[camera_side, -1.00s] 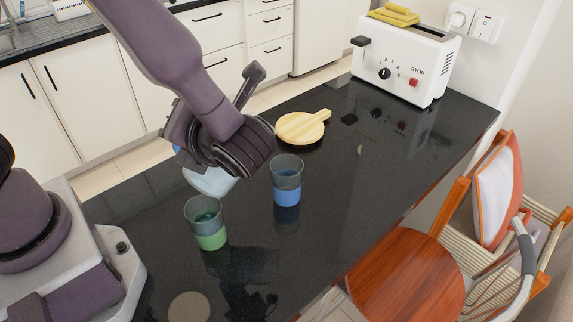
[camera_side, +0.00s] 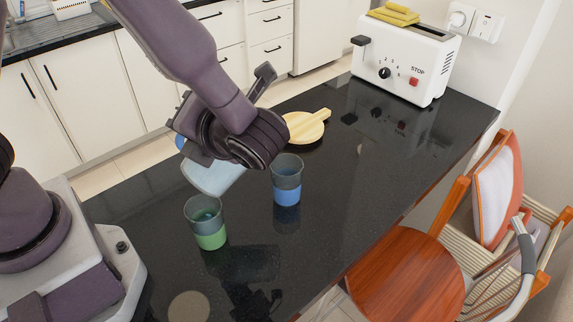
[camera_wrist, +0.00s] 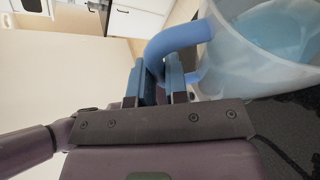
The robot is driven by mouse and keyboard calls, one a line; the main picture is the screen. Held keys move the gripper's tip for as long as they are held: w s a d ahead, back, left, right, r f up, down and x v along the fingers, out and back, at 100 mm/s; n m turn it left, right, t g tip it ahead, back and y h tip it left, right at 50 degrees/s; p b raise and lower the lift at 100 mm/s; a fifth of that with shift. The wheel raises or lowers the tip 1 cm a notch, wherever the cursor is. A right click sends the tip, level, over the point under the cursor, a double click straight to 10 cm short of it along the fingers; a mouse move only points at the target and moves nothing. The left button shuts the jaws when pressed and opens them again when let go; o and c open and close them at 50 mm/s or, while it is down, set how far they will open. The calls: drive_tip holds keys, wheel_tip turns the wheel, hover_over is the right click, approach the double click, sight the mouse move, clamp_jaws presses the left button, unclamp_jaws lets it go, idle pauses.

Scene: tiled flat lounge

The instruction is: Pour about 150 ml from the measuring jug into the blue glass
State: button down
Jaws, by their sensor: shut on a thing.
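The measuring jug (camera_side: 214,178) is translucent with a blue handle and hangs tilted above the counter, partly hidden behind my wrist in the side view. In the wrist view my gripper (camera_wrist: 164,82) is shut on the jug's blue handle (camera_wrist: 178,40), and pale blue liquid (camera_wrist: 275,35) shows inside the jug (camera_wrist: 222,72). The blue glass (camera_side: 287,181), grey above with a blue lower band, stands upright on the counter just right of the jug. A similar glass with a green band (camera_side: 206,224) stands upright nearer the camera, below the jug in the picture.
A round wooden board (camera_side: 305,127) lies behind the blue glass. A white toaster (camera_side: 405,62) stands at the far end of the black counter (camera_side: 350,190). A pale disc (camera_side: 190,306) lies at the near edge. A wooden chair (camera_side: 408,275) stands at the right.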

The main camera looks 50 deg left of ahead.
drive_tip(key=shift+w+d+r+m+g+y+p, duration=0.2)
drive_tip(key=shift+w+m+g+p, duration=0.15)
drive_tip(key=shift+w+m, duration=0.15)
drive_tip(key=shift+w+d+r+m+g+y+p, duration=0.15)
drive_tip(key=shift+w+m+g+y+p, duration=0.1)
drive_tip(key=shift+w+m+p, duration=0.25)
idle(4.4)
drive_tip(key=shift+a, duration=0.15)
drive_tip(key=s, duration=0.1)
drive_tip(key=n+t, duration=0.1)
drive_tip(key=s+n+h, duration=0.1)
drive_tip(key=shift+s+a+f+t, duration=0.25)
drive_tip(key=shift+s+f+t, duration=0.05)
drive_tip(key=shift+s+f, duration=0.1)
drive_tip(key=shift+s+a+f+n+t+b, duration=0.1)
drive_tip(key=shift+s+f+n+t+b, duration=0.2)
drive_tip(key=shift+s+f+n+t, duration=0.4)
drive_tip(key=s+a+f+n+t+b, duration=0.1)
drive_tip(key=s+f+n+t, duration=0.2)
drive_tip(key=s+f+n, duration=0.1)
drive_tip(key=shift+s+a+f+n+h+b, duration=0.15)
drive_tip(key=shift+s+f+n+h+b, duration=0.2)
drive_tip(key=shift+s+n, duration=0.45)
